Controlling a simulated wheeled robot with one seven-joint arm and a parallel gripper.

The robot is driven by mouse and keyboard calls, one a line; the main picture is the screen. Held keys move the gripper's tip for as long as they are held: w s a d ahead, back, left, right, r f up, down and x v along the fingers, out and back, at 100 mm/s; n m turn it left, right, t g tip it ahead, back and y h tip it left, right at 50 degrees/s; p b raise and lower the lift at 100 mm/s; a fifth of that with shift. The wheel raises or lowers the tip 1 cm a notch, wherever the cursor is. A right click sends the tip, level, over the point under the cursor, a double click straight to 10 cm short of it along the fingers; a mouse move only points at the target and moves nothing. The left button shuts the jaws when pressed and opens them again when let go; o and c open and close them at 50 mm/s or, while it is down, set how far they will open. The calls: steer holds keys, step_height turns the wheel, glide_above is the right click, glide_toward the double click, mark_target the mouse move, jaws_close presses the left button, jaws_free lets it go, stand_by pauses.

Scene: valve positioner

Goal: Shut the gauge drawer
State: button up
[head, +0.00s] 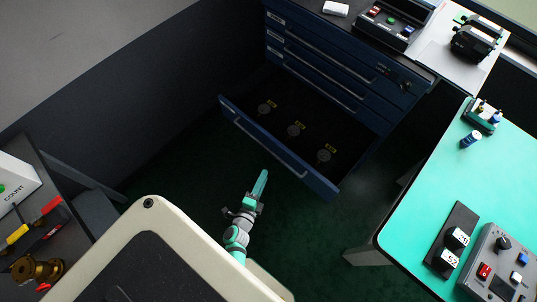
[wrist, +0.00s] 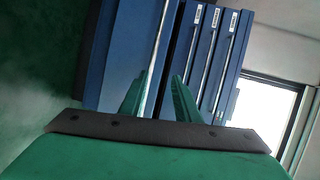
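The gauge drawer (head: 325,185) is the bottom drawer of a dark blue cabinet (head: 335,70). My gripper (head: 264,173) is in front of the drawer's front, near the middle of the handle, with a small gap showing in the head view. In the wrist view, my gripper (wrist: 163,75) has its two green fingers apart, with the bar handle (wrist: 160,45) seen between them. Nothing is held.
The upper drawers (head: 320,62) look shut. A turquoise-topped table (head: 420,195) with control boxes stands at the right. A bench with tools (head: 45,225) stands at the left, below a dark grey wall-like block (head: 130,90). The dark green floor around the drawer front is clear.

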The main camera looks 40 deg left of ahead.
steer(key=w+a+f, duration=0.2)
steer(key=w+a, duration=0.1)
steer(key=w, duration=0.3)
steer(key=w+a+f+m, duration=0.1)
steer(key=w+a+f, duration=0.1)
steer(key=w, duration=0.3)
steer(key=shift+w+a, duration=0.4)
steer(key=shift+a, duration=0.2)
jaws_close()
